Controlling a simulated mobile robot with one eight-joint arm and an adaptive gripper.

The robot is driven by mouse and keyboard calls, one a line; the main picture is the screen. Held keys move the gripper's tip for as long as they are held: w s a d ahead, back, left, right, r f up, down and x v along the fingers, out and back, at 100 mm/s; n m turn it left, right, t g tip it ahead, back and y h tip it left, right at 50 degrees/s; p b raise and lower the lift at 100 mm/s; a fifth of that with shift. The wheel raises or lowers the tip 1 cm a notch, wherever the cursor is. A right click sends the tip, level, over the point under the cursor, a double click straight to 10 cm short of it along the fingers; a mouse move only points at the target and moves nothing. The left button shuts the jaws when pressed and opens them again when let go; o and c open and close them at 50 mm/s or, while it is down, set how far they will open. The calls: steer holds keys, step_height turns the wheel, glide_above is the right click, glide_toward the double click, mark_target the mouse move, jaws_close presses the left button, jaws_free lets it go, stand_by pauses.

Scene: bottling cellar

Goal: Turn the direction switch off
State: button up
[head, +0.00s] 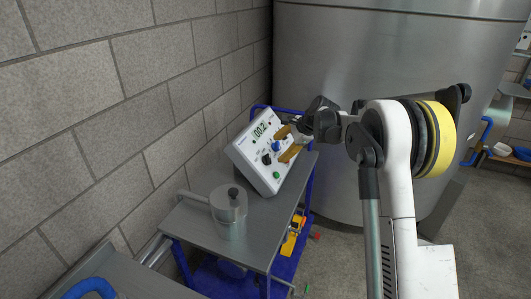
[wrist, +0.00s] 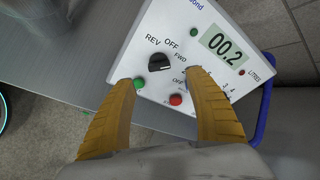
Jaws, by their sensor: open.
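The direction switch is a black knob (wrist: 160,63) on a white control box (head: 244,149), marked REV, OFF and FWD in the wrist view. I cannot tell for sure which mark it points at. It also shows as a dark knob in the head view (head: 267,159). My gripper (wrist: 161,78) is open, its two yellow fingers apart and nothing between them. In the wrist view the knob lies just beyond the gap between the fingertips. The head view shows my gripper (head: 288,143) in front of the box's face; contact cannot be told.
The box has a display reading 00.2 (wrist: 223,46), a green button (wrist: 139,83) by the left fingertip and a red button (wrist: 176,99). A blue knob (head: 276,146) is partly covered by the right finger. A lidded metal pot (head: 229,211) shares the grey cart top (head: 192,226). A block wall stands left.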

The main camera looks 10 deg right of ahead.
mark_target(269, 158)
steer(key=b+x, duration=0.2)
steer(key=x, duration=0.7)
steer(key=shift+a+f+b, duration=0.25)
steer(key=shift+f+b, duration=0.05)
steer(key=shift+b, duration=0.1)
steer(key=shift+c, duration=0.2)
steer(key=c, duration=1.2)
